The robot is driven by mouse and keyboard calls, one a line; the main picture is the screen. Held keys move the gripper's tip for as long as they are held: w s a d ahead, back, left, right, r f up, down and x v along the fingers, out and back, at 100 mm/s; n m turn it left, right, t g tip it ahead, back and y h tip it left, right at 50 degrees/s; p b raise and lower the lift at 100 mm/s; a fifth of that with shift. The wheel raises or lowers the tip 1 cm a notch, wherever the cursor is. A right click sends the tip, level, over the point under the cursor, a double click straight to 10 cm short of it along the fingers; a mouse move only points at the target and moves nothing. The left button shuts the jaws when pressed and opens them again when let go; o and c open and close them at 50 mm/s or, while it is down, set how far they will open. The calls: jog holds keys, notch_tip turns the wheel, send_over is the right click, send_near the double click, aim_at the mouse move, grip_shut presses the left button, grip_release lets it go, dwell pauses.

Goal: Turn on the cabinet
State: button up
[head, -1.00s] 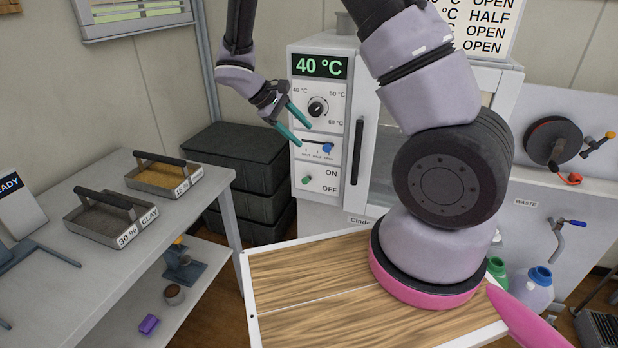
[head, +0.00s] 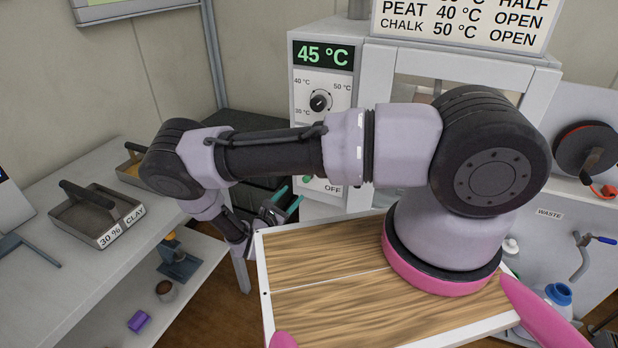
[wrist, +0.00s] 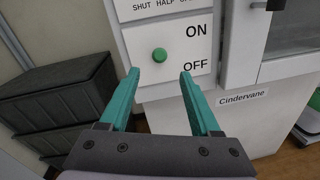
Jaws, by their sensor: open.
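The cabinet is a white unit with a green "45 °C" display (head: 323,56) and a black dial (head: 320,101) on its front. Its green switch knob (wrist: 159,55) sits on the ON/OFF panel, nearer the OFF level, in the wrist view. In the head view only a sliver of this knob (head: 308,180) shows, with my arm across the panel. My gripper (wrist: 160,75) is open and empty, its teal fingers pointing at the panel just below the knob, one to each side. In the head view my gripper (head: 290,199) is low in front of the cabinet's left side.
A sign (head: 465,22) stands above the cabinet. Dark stacked crates (wrist: 55,100) are at its left. A grey table (head: 60,255) holds a tray labelled "30 % CLAY" (head: 85,215).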

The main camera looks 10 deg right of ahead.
jog(key=x, duration=1.1)
jog(key=shift+f, duration=0.15)
